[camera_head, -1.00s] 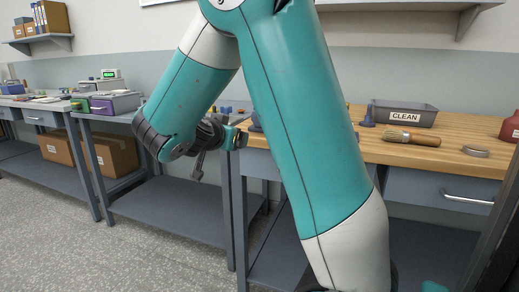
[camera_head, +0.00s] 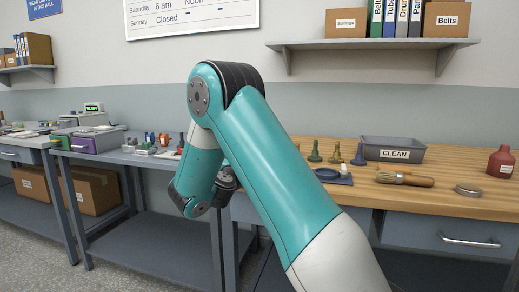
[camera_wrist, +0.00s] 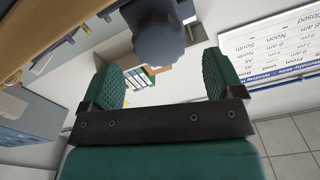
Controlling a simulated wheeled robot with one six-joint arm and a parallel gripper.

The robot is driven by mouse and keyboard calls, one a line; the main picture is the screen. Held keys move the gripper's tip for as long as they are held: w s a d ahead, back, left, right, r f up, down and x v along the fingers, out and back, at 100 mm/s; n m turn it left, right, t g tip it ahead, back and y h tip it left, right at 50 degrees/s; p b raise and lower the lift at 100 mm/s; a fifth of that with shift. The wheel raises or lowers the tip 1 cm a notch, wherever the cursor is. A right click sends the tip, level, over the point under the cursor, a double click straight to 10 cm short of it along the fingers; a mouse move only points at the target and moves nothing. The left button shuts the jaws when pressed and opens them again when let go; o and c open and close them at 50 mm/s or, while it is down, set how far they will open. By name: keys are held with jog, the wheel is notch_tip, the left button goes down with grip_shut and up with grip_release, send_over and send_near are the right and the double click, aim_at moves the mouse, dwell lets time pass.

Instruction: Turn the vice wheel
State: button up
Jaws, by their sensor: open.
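A dark blue-grey lobed knob (camera_wrist: 158,40), which looks like the vice wheel, fills the top middle of the wrist view. It stands just beyond my gripper (camera_wrist: 161,78), roughly in line with the gap between the fingers. My gripper is open, its two green ribbed pads apart with nothing between them. I cannot tell the exact distance from the pads to the knob. In the head view, my own arm hides the vice and most of my gripper at the bench's left end.
The wooden bench (camera_head: 455,203) carries a CLEAN bin (camera_head: 393,150), a brush (camera_head: 404,179), a red bottle (camera_head: 501,162) and several small coloured pieces. A grey bench (camera_head: 150,163) with bins stands left. A shelf (camera_head: 375,44) hangs above.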

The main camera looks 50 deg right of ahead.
jog(key=p+x, duration=0.2)
jog(key=x, duration=0.2)
jog(key=shift+r, duration=0.1)
jog(key=shift+w+d, duration=0.2)
jog(key=shift+d, duration=0.2)
jog(key=c, duration=0.9)
